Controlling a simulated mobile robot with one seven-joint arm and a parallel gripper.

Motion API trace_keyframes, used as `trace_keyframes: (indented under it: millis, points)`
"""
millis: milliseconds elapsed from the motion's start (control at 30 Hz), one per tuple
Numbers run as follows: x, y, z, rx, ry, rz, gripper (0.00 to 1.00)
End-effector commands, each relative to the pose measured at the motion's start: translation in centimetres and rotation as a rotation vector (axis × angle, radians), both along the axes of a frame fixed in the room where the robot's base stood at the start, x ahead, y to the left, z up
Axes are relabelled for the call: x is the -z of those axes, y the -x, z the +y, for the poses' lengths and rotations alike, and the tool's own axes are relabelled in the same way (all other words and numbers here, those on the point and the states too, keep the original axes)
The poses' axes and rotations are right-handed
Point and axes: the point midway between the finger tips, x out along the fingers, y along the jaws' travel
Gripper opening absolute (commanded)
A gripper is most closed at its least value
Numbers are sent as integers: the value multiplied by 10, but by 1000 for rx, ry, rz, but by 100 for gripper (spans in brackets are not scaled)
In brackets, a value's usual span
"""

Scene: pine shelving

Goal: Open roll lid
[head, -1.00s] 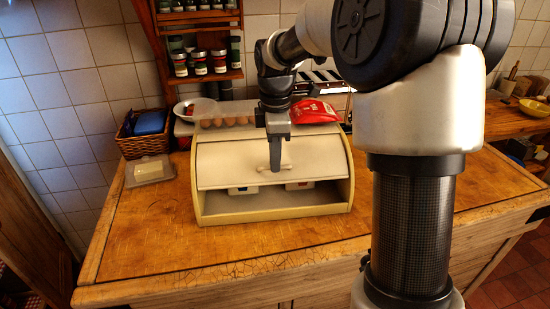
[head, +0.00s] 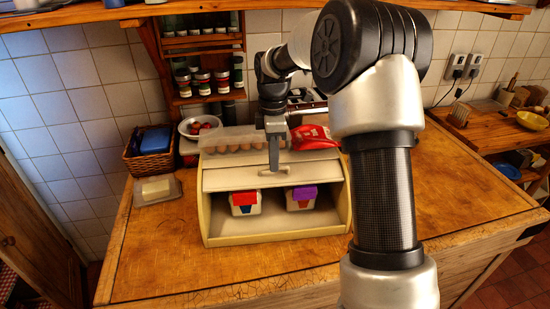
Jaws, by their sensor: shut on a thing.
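A cream bread box (head: 207,227) stands on the wooden counter with its roll lid (head: 230,177) partly raised. The lower part of its front is open. Inside stand two small containers, one with a red top (head: 245,203) on the left and one with a purple top (head: 302,197) on the right. My gripper (head: 274,168) points down at the front of the lid and is shut on the lid's handle (head: 263,174). The gripper covers part of the handle, so the exact contact is hidden.
An egg tray (head: 232,143) and a red bag (head: 313,137) rest on top at the back of the box. A butter dish (head: 157,189) and a wicker basket (head: 148,160) stand to the left. A spice rack (head: 207,84) hangs behind. The counter in front is clear.

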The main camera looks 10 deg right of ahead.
Motion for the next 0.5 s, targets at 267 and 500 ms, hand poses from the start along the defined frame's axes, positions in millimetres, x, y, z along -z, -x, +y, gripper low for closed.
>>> trace_keyframes:
  millis: [267, 500]
  points:
    - [5, -4, -1, 2, 0, 4, 0]
    - [6, -3, -1, 2, -1, 7, 27]
